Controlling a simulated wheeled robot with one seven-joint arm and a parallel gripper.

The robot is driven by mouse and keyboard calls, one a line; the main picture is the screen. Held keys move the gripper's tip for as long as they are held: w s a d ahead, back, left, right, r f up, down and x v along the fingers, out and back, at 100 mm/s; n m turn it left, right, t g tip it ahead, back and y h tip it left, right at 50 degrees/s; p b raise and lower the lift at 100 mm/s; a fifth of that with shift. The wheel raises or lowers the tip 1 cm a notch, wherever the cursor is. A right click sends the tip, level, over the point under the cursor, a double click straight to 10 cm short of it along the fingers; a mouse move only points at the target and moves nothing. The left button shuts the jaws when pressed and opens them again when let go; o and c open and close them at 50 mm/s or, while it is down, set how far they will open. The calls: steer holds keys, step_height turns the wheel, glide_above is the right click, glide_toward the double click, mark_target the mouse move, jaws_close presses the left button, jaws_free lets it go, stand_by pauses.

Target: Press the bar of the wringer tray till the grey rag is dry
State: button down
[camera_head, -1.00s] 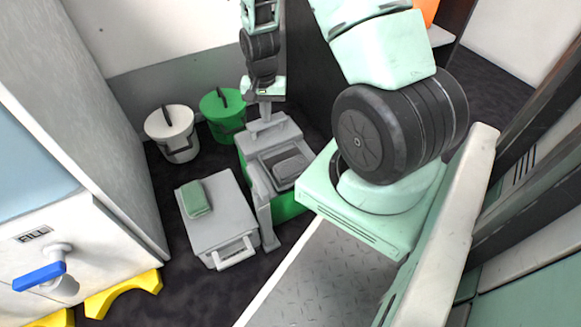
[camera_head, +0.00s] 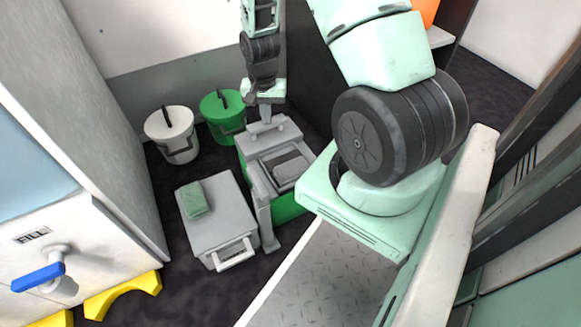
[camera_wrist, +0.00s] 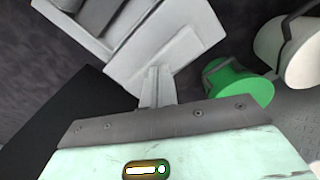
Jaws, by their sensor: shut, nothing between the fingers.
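The wringer tray (camera_head: 262,172) stands on a green base in the middle of the head view. The grey rag (camera_head: 291,168) lies in its recess. The tray's grey bar (camera_head: 285,130) is at its far end. My gripper (camera_head: 266,124) is shut and empty, pointing down at the bar; its tips look to be on or just above it. In the wrist view, my narrow shut fingers (camera_wrist: 157,75) reach to the bar's broad grey plate (camera_wrist: 185,50). I cannot tell the exact contact. The rag's wetness cannot be judged.
Left of the tray, a grey lidded box (camera_head: 222,225) carries a green rag (camera_head: 194,199). A white bucket (camera_head: 170,130) and a green bucket (camera_head: 222,112) stand behind. A cabinet with a blue-handled tap (camera_head: 40,277) is at left. Dark floor lies between.

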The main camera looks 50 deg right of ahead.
stand_by(0.4)
step_height(320, 180, up, 10)
steer(key=p, duration=1)
stand_by(0.6)
